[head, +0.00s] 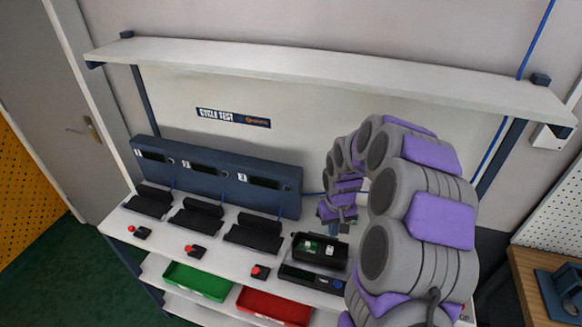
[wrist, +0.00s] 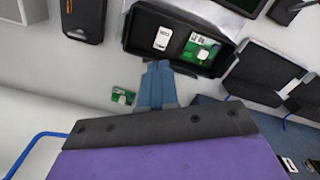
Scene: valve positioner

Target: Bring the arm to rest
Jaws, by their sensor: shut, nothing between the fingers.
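My arm, grey with purple panels, reaches over the white bench at the right of the head view and bends down toward the bench top. My gripper (head: 333,229) is above the bench, close to an open black box (head: 320,249) holding a green circuit board. In the wrist view, my gripper (wrist: 159,66) shows blue fingers shut together with nothing between them. Their tips appear beside the near edge of the black box (wrist: 217,67). A small green board (wrist: 123,95) shows on the white surface left of the fingers. Part of the bench is hidden behind my arm.
A white shelf (head: 300,70) spans above the bench. A dark blue panel (head: 215,175) with small displays stands at the back, with black cradles (head: 197,217) before it. Red buttons (head: 260,271) line the front. Green (head: 197,282) and red (head: 273,306) trays sit below.

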